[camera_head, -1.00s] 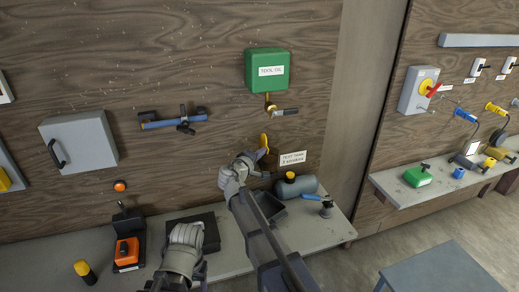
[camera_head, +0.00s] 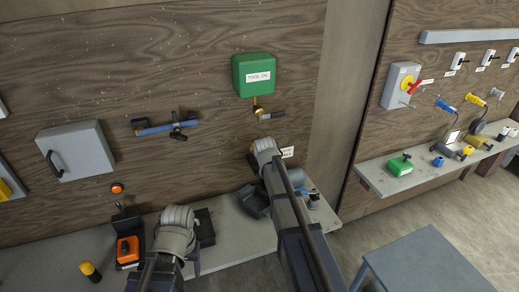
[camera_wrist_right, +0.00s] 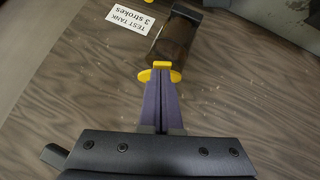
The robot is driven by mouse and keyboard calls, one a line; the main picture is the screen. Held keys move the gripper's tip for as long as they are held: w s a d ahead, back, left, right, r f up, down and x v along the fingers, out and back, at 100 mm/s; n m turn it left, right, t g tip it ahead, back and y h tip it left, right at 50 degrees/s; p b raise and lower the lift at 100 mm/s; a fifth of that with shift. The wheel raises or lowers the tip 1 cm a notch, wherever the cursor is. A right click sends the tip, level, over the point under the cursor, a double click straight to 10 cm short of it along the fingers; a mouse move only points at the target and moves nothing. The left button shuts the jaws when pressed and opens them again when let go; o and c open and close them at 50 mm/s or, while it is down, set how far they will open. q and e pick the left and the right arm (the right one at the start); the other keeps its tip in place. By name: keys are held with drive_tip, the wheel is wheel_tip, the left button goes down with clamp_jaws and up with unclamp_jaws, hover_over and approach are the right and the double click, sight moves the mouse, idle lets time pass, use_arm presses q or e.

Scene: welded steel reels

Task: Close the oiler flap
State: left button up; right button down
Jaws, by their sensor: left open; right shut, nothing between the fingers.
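The yellow oiler flap (camera_wrist_right: 161,75) shows in the right wrist view, at the tips of my right gripper (camera_wrist_right: 162,82). The gripper is shut with nothing between its fingers. The tips appear to touch the flap. A dark, see-through cylinder (camera_wrist_right: 174,38), seemingly the oiler's body, lies just beyond the flap; how far the flap stands from it is hard to tell. In the head view my right wrist (camera_head: 266,152) covers the oiler and flap. My left gripper (camera_head: 176,222) is open over the bench, its fingers mostly hidden.
The "TEST TANK 3 strokes" label (camera_wrist_right: 130,18) is beside the cylinder. A green "TOOL OIL" box (camera_head: 253,74) with a brass tap (camera_head: 258,110) is above my right wrist. A dark tray (camera_head: 252,203) and orange device (camera_head: 128,250) are on the bench (camera_head: 235,250).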

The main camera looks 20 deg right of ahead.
drive_tip(key=shift+d+f+y+b, duration=0.4)
drive_tip(key=shift+d+f+y, duration=0.1)
drive_tip(key=shift+d+f, duration=0.1)
drive_tip(key=shift+d+f+m, duration=0.1)
drive_tip(key=shift+d+m, duration=0.05)
drive_tip(key=shift+m, duration=0.15)
idle(0.5)
drive_tip(key=shift+r+p, duration=0.65)
drive_tip(key=shift+r, duration=0.15)
drive_tip(key=p+v, duration=0.5)
drive_tip(key=v, duration=0.2)
drive_tip(key=shift+s+r, duration=0.25)
drive_tip(key=shift+r, duration=0.05)
